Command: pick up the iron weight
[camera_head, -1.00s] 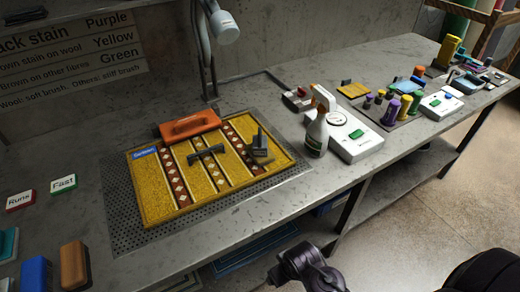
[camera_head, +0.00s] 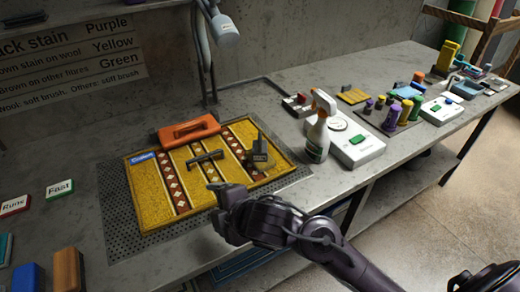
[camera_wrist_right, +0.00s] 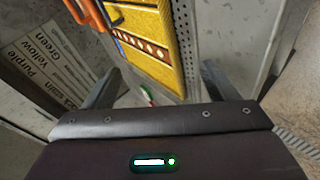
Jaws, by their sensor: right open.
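A dark grey block with an upright handle (camera_head: 260,155), which looks like the iron weight, stands on the right part of the yellow patterned rug (camera_head: 150,207). A dark bar-shaped handle (camera_head: 206,157) lies near the rug's middle. An orange handled tool (camera_head: 189,130) rests at the rug's back edge. My right gripper (camera_head: 217,207) is over the front edge of the rug, in front of and to the left of the grey block, and holds nothing. In the right wrist view its two fingers (camera_wrist_right: 160,84) are spread apart, with the rug and orange tool beyond. My left gripper is out of view.
A spray bottle (camera_head: 317,135) and a white device with a dial (camera_head: 352,146) stand right of the rug. A lamp (camera_head: 224,28) hangs behind it. Several coloured bottles and tools fill the bench's right end. Label blocks (camera_head: 60,188) and brushes lie at left.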

